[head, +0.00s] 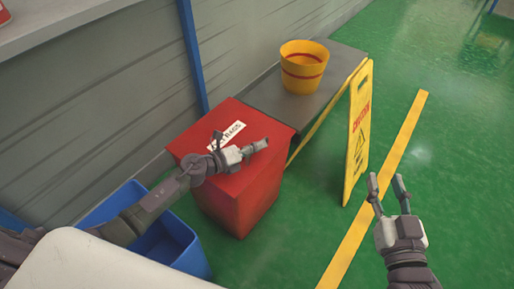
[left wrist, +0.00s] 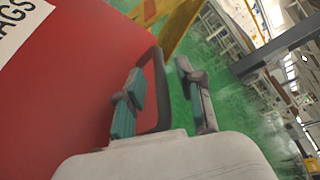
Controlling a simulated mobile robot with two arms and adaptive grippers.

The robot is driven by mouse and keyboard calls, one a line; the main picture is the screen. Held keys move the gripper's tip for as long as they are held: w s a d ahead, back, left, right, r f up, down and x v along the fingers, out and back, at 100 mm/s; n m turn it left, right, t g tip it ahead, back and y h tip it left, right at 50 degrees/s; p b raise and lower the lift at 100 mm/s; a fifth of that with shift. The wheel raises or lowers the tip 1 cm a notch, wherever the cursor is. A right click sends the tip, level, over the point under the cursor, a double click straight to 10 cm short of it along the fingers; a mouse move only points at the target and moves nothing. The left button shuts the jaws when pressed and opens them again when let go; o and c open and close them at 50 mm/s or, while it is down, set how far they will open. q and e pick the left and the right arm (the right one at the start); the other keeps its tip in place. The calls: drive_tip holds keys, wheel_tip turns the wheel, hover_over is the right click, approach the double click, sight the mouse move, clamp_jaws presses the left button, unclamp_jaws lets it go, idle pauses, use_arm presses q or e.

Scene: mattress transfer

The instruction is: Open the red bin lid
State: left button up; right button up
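The red bin (head: 245,205) stands on the green floor with its red lid (head: 205,130) shut, carrying a white label (head: 226,135) that reads RAGS. The lid also fills the left of the left wrist view (left wrist: 60,95). My left gripper (head: 257,146) is over the lid near its right edge. In the left wrist view its fingers (left wrist: 163,95) are apart. A dark loop, seemingly a handle (left wrist: 161,85), shows between them; contact cannot be told. My right gripper (head: 387,186) is open and empty above the floor, right of the bin.
A yellow bucket (head: 304,67) stands on a grey platform (head: 290,104) behind the bin. A yellow caution sign (head: 357,135) leans beside it. A blue bin (head: 185,250) is at the front left.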

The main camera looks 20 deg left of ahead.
use_arm(q)
drive_tip(key=shift+w+d, duration=0.15)
drive_tip(key=shift+w, duration=0.05)
use_arm(e)
drive_tip(key=shift+r, duration=0.3)
use_arm(q)
clamp_jaws()
drive_tip(key=shift+r, duration=0.1)
use_arm(e)
drive_tip(key=shift+f, duration=0.1)
